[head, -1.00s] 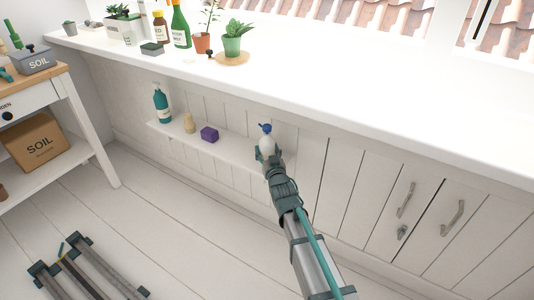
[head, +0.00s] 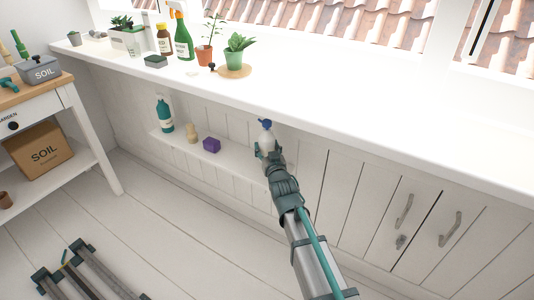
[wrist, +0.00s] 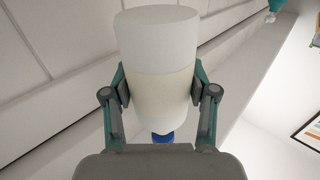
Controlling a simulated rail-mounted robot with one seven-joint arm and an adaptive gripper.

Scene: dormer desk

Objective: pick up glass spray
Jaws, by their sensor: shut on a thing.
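The glass spray (head: 266,137), a white bottle with a blue top, is in my gripper (head: 268,152) in front of the white panelled wall, near the right end of the low shelf. In the wrist view the white bottle (wrist: 158,60) fills the middle, with a bit of its blue top (wrist: 162,139) showing below. The fingers (wrist: 158,92) press on both its sides.
The low shelf (head: 232,174) also holds a teal bottle (head: 164,116), a beige object (head: 192,133) and a purple box (head: 211,145). The white counter (head: 330,115) overhangs above. On it stand plants, a brown bottle and a green spray bottle (head: 183,40). Cupboard handles (head: 404,211) are at right.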

